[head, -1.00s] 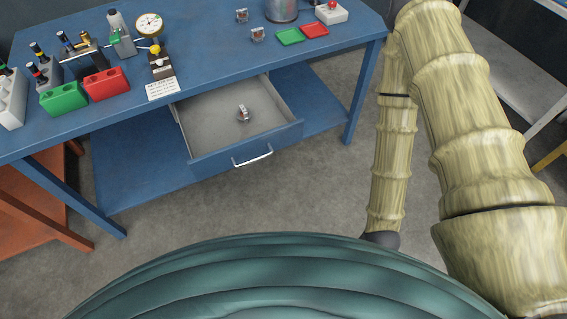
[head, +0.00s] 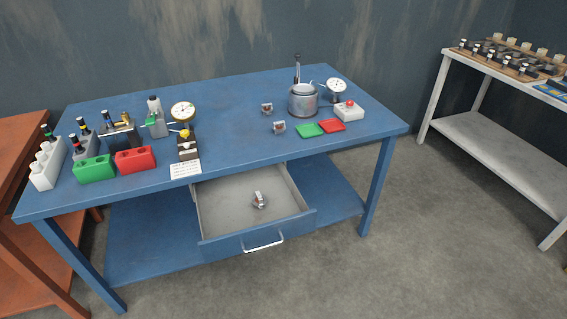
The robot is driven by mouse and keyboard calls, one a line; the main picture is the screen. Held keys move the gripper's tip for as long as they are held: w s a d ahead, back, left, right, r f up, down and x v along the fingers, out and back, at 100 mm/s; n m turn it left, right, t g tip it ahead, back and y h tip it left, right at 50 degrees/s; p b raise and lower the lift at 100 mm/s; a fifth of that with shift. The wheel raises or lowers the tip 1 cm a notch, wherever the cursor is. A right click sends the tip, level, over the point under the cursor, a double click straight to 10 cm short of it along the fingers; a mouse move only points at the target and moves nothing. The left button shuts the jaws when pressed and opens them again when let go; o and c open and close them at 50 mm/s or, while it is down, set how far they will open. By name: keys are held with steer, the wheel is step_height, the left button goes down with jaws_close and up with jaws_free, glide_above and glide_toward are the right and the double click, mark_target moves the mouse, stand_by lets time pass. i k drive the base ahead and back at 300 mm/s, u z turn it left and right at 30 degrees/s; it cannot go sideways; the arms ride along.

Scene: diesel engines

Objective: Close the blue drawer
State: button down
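The blue drawer (head: 228,243) is pulled out from under the top of the blue table (head: 236,103). Its front faces me and carries a silver bar handle (head: 264,244). A small metal part (head: 259,200) lies on the grey floor of the drawer. My gripper and arm are not in view now.
A pot (head: 303,101), a red tray (head: 331,125), a green tray (head: 309,130) and a white box with a red button (head: 348,111) stand on the table's right. Red (head: 135,160) and green (head: 95,169) holders stand at left. A white table (head: 500,150) stands at right. Floor before the drawer looks clear.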

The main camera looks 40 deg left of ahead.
mark_target(230, 224)
steer(key=k, duration=0.95)
steer(key=u, duration=0.9)
